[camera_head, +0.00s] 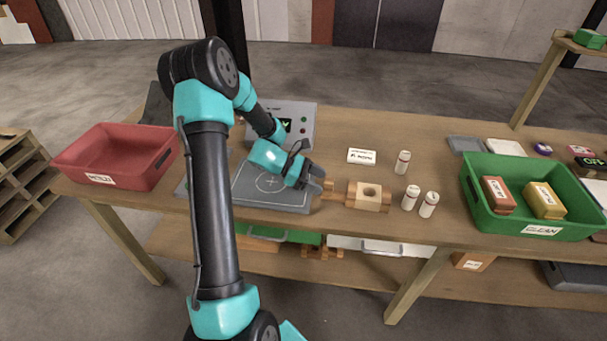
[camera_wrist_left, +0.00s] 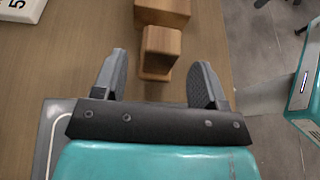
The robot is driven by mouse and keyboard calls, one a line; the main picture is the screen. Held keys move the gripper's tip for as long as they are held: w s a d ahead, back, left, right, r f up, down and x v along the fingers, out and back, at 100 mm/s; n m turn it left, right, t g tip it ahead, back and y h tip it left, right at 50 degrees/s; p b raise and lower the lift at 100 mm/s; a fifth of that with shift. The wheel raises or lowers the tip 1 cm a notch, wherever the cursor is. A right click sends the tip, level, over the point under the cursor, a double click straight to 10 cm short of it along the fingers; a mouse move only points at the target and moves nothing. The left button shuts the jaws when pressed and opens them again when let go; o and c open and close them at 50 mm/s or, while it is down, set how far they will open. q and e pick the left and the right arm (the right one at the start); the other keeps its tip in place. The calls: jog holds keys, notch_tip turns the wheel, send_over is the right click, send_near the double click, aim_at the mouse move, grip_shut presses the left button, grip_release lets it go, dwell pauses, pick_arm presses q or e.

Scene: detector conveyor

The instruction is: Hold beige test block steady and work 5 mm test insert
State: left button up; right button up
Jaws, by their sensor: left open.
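The beige test block (camera_head: 370,195) lies on the bench right of the grey plate, with a dark round hole in its top. A smaller brown wooden part (camera_head: 337,191) sticks out from its left side. My left gripper (camera_head: 320,184) is open at the left end of this part. In the left wrist view the wooden end (camera_wrist_left: 161,50) lies ahead, between the lines of my left gripper's fingers (camera_wrist_left: 162,85), with a wider wooden part beyond. Three white cylinders (camera_head: 410,197) stand near the block; I cannot tell which is the 5 mm test insert. My right gripper is not in view.
A grey plate with a crosshair (camera_head: 245,198) lies under my left wrist, with a grey display box (camera_head: 300,113) behind. A white label card (camera_head: 361,156) lies behind the block. A red bin (camera_head: 155,168) stands left, a green bin (camera_head: 478,199) holding two boxes right.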

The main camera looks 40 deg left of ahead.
aim_at(331, 187)
pick_arm(q)
jog(key=shift+x, duration=2.5)
jog(key=shift+c, duration=0.3)
jog(key=c, duration=1.1)
jog(key=shift+o, duration=0.2)
